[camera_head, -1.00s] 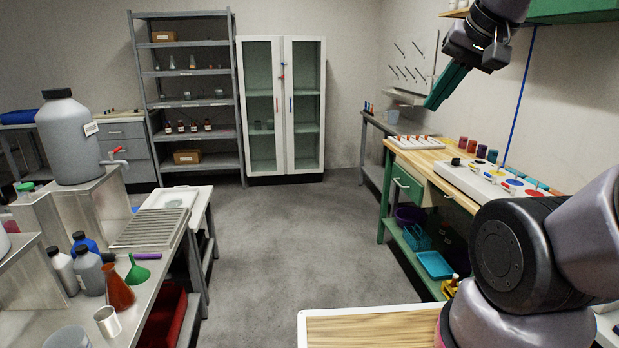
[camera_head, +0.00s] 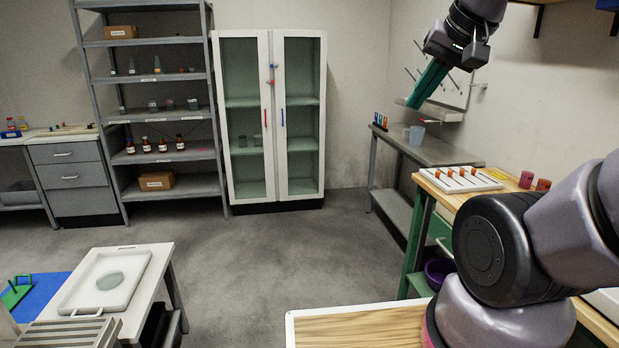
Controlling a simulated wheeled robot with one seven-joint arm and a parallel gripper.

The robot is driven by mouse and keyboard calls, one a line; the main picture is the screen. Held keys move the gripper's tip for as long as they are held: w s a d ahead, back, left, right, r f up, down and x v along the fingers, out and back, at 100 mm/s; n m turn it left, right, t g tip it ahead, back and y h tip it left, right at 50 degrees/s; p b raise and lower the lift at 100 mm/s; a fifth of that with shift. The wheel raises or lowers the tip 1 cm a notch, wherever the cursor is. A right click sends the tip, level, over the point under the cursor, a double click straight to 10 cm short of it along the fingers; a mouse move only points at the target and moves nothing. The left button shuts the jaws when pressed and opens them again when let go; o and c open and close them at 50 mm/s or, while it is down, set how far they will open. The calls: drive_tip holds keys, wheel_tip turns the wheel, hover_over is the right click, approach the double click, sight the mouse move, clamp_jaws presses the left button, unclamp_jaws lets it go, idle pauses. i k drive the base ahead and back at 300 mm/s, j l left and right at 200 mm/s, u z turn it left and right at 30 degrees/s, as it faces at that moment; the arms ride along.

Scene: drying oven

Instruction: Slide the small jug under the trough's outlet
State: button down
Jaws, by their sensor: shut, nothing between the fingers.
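A small pale blue jug (camera_head: 417,134) stands on the grey side bench against the right wall. The trough (camera_head: 442,112) is a pale metal channel on the wall above that bench, below a rack of pegs. A small red part, perhaps its outlet, shows just under the trough, above and slightly right of the jug. My gripper (camera_head: 413,104), with long teal fingers, is raised and points down and left. It is shut and empty. In the picture its fingers overlap the trough's left end; I cannot tell the distance between them. It does not touch the jug.
A wooden-topped green workbench (camera_head: 452,197) with a white peg tray (camera_head: 460,179) is nearer. A glass cabinet (camera_head: 270,115) stands at the back. The middle floor is clear.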

sight(417, 133)
drive_tip(key=i+u, duration=0.1)
drive_tip(key=i, duration=1.95)
drive_tip(key=i+z, duration=0.3)
drive_tip(key=i, duration=0.2)
drive_tip(key=i+z, duration=0.3)
drive_tip(key=i, duration=0.15)
drive_tip(key=i+j+z, duration=0.3)
drive_tip(key=i, duration=0.2)
drive_tip(key=i+j+z, duration=0.2)
drive_tip(key=i+z, duration=0.15)
drive_tip(key=i, duration=0.1)
